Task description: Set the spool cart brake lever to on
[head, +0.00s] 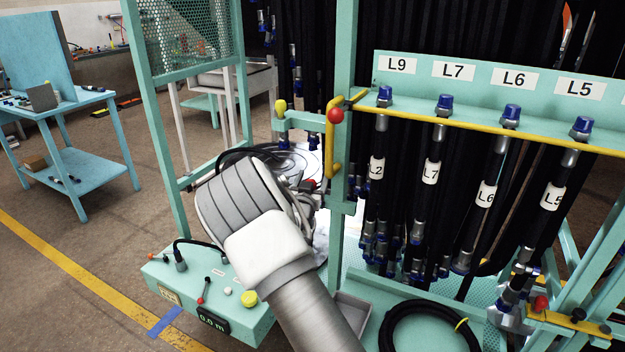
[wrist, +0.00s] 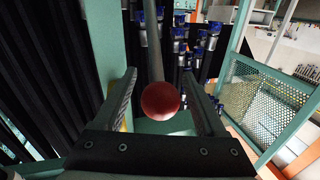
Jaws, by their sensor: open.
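In the wrist view my gripper (wrist: 160,78) is open, with one finger on each side of a dark red ball knob (wrist: 160,101). A grey rod (wrist: 153,45) runs up behind the ball. There seems to be a gap between the ball and each finger. In the head view my wrist hides most of the gripper; a small red bit shows at its right side. A red ball (head: 335,115) stands on a yellow bracket by the green post. I cannot tell which red part the wrist view shows. No on/off marking is readable.
Labelled black hoses (head: 430,170) hang from the rack at right. A green control box (head: 205,300) with a red-tipped lever, yellow button and 0.0 m display stands low in front. A blue table (head: 65,115) is at left. Open floor lies between.

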